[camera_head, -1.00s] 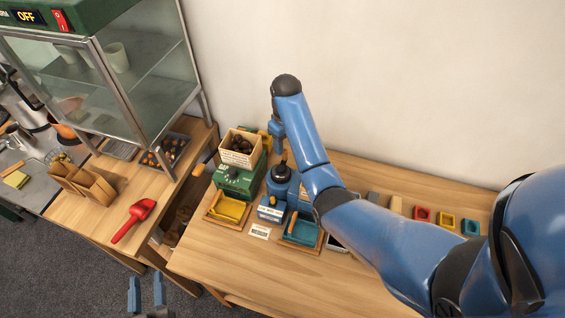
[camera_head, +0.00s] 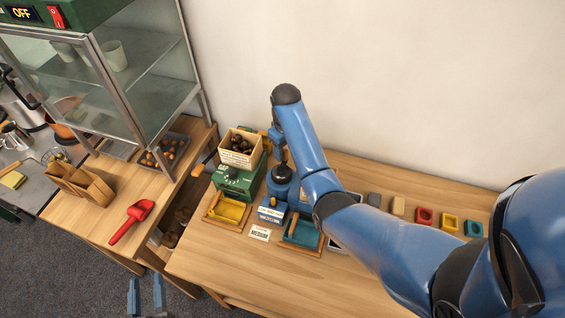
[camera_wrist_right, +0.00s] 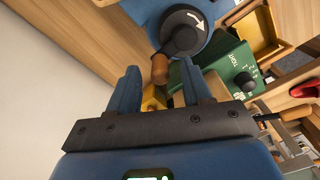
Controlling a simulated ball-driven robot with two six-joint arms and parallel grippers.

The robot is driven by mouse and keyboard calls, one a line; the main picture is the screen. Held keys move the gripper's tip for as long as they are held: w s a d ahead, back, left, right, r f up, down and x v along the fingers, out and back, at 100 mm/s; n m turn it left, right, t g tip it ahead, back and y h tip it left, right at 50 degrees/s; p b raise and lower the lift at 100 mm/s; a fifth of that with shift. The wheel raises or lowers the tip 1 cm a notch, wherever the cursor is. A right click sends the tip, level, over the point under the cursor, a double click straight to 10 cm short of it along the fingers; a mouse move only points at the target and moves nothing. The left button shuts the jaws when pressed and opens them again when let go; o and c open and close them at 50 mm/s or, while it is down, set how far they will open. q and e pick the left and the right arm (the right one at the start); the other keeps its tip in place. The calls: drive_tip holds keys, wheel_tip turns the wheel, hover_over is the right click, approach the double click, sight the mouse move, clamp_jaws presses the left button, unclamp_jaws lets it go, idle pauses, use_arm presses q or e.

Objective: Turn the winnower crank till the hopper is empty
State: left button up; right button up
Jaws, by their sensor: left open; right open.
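The winnower stands at the left end of the long table, with a green body (camera_head: 238,182) and a blue drum (camera_head: 281,187). Its pale wooden hopper (camera_head: 239,158) holds brown chestnuts. In the right wrist view the drum (camera_wrist_right: 205,52) carries a black crank (camera_wrist_right: 180,33) with a white curved arrow and a wooden handle (camera_wrist_right: 160,69). My right gripper (camera_wrist_right: 161,82) is open, with the handle in line with the gap between its fingers; I cannot tell whether they touch. My left gripper (camera_head: 145,292) is open and empty, low over the floor.
A yellow tray (camera_head: 228,210) and a teal tray (camera_head: 301,233) sit before the winnower. A glass cabinet (camera_head: 140,80), a red scoop (camera_head: 132,220) and a tray of chestnuts (camera_head: 183,143) are on the left table. Small coloured blocks line the right.

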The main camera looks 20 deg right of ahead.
drive_tip(key=shift+f, duration=0.25)
drive_tip(key=shift+f+b, duration=0.5)
drive_tip(key=shift+f, duration=0.25)
